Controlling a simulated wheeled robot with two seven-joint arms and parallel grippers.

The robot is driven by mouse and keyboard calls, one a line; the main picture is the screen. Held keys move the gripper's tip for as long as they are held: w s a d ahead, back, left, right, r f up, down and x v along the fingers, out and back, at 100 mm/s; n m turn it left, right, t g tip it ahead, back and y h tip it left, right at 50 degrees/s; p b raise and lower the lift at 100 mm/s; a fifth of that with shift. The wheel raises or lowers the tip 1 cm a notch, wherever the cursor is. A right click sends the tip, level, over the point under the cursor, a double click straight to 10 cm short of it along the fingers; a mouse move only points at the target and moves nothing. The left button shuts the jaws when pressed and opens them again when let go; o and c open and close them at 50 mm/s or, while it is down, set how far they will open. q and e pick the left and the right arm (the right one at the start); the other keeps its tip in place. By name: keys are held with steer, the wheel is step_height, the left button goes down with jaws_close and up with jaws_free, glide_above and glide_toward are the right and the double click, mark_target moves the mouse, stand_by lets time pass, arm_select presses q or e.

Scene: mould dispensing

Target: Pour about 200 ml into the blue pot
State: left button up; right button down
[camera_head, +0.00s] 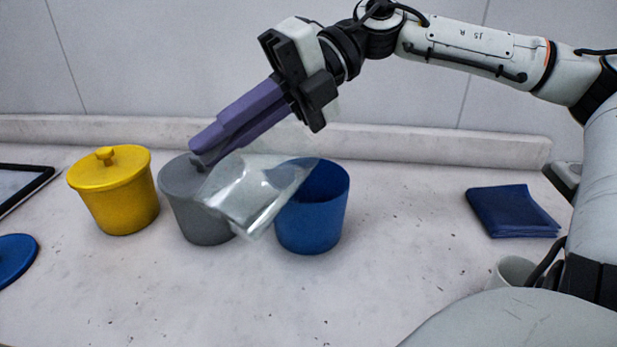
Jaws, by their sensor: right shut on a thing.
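The blue pot (311,222) stands open on the counter, right of the grey pot. A clear see-through vessel (247,195) is held tilted in the air, in front of the grey pot and overlapping the left part of the blue pot's rim. Its upper right end lies over the blue pot's opening. I cannot make out a stream or a liquid level. My right gripper (215,153), with long purple fingers, reaches down from the upper right and is shut on the clear vessel. The inside bottom of the blue pot is hidden. My left gripper is out of view.
A yellow lidded pot (118,197) and a grey pot (199,223) stand left of the blue pot. A blue lid (14,259) and a dark-framed tray (40,179) lie at the left edge. A folded blue cloth (512,212) and a white cup (512,270) are at right. The front middle is clear.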

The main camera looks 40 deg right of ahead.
mark_target(207, 198)
steer(key=shift+s+a+f+n+h+p, duration=0.15)
steer(key=shift+a+f+n+h, duration=0.1)
steer(key=shift+a+h, duration=0.3)
steer(key=shift+s+a+f+n+h+p, duration=0.15)
steer(key=shift+a+f+h, duration=0.2)
steer(key=shift+h, duration=0.3)
steer(key=shift+a+f+h+b, duration=0.25)
steer(key=shift+f+b, duration=0.2)
steer(key=shift+f, duration=0.2)
steer(key=shift+a+f+h+b, duration=0.25)
steer(key=shift+f+b, duration=0.2)
steer(key=shift+f, duration=0.15)
steer(key=shift+a+f+h, duration=0.15)
steer(key=shift+h, duration=0.15)
steer(key=shift+w, duration=0.1)
steer(key=shift+a, duration=0.2)
steer(key=shift+f+h, duration=0.15)
steer(key=shift+h, duration=0.15)
